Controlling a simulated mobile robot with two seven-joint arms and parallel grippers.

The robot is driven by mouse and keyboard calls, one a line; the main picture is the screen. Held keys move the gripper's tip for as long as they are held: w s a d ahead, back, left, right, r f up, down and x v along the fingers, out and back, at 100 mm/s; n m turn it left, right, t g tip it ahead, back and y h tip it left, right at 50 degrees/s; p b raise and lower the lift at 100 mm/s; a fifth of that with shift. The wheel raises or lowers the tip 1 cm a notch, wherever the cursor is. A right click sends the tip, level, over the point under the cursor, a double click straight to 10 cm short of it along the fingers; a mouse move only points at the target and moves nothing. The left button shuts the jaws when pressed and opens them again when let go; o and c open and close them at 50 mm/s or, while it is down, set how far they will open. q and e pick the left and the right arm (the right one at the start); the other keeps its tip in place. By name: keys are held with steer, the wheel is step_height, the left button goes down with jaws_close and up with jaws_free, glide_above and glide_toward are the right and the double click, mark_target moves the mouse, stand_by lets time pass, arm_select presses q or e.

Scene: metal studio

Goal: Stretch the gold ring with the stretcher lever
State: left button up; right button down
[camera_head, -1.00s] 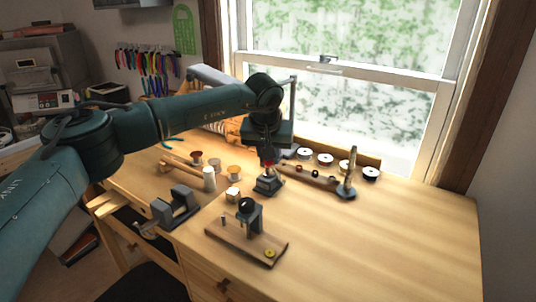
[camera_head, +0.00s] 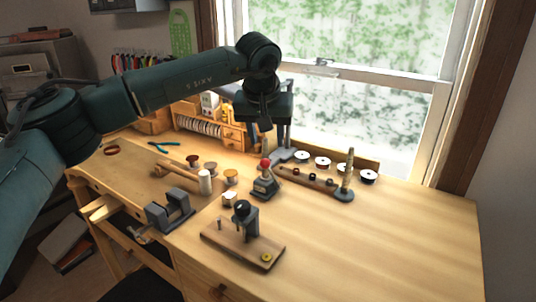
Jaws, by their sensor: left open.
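A small gold-yellow ring-like piece (camera_head: 267,257) lies at the front right end of a wooden board (camera_head: 225,250). On that board stands a dark tool with a round black knob (camera_head: 241,207). Behind it a small dark device with a red knob (camera_head: 264,163) stands on the bench. I cannot tell for sure which of these is the stretcher lever. My left gripper (camera_head: 266,128) points down above the red knob, apart from it, open and empty. My right gripper is out of view.
A tapered post (camera_head: 348,175) on a round base stands at right, by a wooden rack (camera_head: 305,180). A grey vise (camera_head: 171,211) is at the front left edge. Several spools lie behind. The bench's right side (camera_head: 400,240) is clear.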

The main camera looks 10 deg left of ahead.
arm_select(q)
steer(key=v, duration=0.5)
steer(key=shift+d, duration=0.1)
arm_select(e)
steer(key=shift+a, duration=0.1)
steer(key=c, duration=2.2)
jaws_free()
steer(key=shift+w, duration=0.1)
